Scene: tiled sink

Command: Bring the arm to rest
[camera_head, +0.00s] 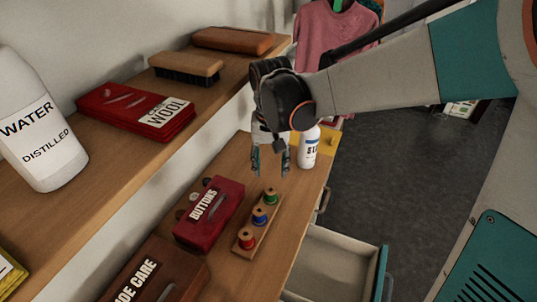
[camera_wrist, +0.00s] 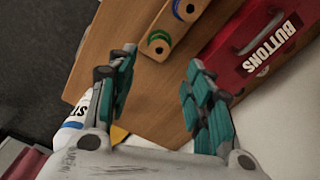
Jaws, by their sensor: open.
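My gripper (camera_head: 270,162) hangs from my arm above the lower wooden shelf, its fingers pointing down. It is open and empty; in the wrist view the two teal-padded fingers (camera_wrist: 157,100) stand apart with nothing between them but bare wood. A wooden rack with green, blue and red thread spools (camera_head: 258,222) stands on the shelf below and in front of the gripper. The red BUTTONS box (camera_head: 209,213) lies to the left of the rack. A white bottle (camera_head: 308,148) stands just right of the gripper, its label partly readable.
A brown SHOE CARE box (camera_head: 155,275) stands in front. An open drawer (camera_head: 335,268) juts out below. A pink garment (camera_head: 335,40) hangs behind.

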